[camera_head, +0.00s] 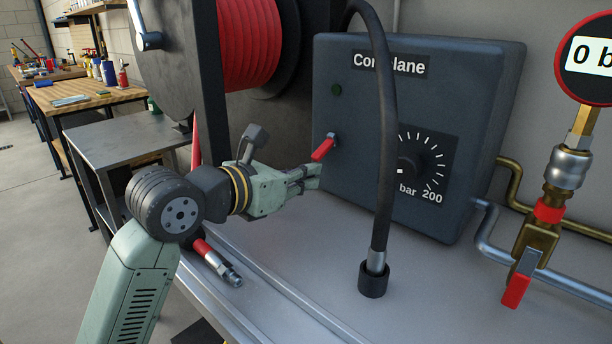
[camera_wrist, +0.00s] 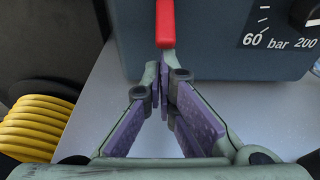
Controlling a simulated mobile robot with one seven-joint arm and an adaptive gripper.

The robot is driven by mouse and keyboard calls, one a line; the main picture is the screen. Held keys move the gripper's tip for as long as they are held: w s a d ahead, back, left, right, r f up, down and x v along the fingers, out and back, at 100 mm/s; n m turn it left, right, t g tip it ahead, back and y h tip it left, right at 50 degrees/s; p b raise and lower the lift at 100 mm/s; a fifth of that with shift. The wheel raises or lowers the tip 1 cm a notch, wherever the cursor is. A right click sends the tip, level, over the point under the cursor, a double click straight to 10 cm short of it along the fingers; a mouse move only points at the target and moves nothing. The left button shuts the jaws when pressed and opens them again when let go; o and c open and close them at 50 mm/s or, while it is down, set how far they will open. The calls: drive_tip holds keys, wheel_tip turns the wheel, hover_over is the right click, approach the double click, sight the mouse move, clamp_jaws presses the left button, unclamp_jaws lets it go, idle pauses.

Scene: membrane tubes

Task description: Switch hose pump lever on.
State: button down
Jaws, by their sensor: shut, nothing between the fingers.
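The hose pump is a dark blue-grey box (camera_head: 350,190) with a pressure dial (camera_head: 409,165) on its front. Its small red lever (camera_head: 323,149) sits at the left of the front face and slants down and left from its pivot. My gripper (camera_head: 316,175) is shut and empty, with its tips just below the lever, close to the box. In the wrist view, the red lever (camera_wrist: 166,25) hangs at the top centre, directly beyond the closed fingertips (camera_wrist: 165,78). I cannot tell whether the tips touch it.
A black hose (camera_head: 385,180) arches in front of the box, right of my gripper. A red hose reel (camera_head: 250,45) stands behind left. A red-handled valve (camera_head: 517,288) and gauge (camera_head: 592,55) are at right. A hose fitting (camera_head: 217,263) lies on the bench. Yellow coils (camera_wrist: 35,125) show in the wrist view.

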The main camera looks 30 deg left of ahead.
sight(312, 155)
drive_tip(key=shift+r, duration=0.1)
drive_tip(key=shift+s+r+g, duration=0.15)
drive_tip(key=shift+g, duration=0.15)
drive_tip(key=shift+r+p, duration=0.1)
drive_tip(key=shift+p, duration=0.25)
drive_tip(key=r+g+p, duration=0.1)
drive_tip(key=r+g, duration=0.1)
drive_tip(key=s+r+g+y+p, duration=0.1)
drive_tip(key=r+g+p, duration=0.1)
drive_tip(key=g, duration=0.1)
drive_tip(key=shift+s, duration=0.15)
drive_tip(key=shift+r, duration=0.1)
drive_tip(key=shift+a+r+p, duration=0.1)
drive_tip(key=shift+r+p, duration=0.5)
drive_tip(key=shift+r, duration=0.1)
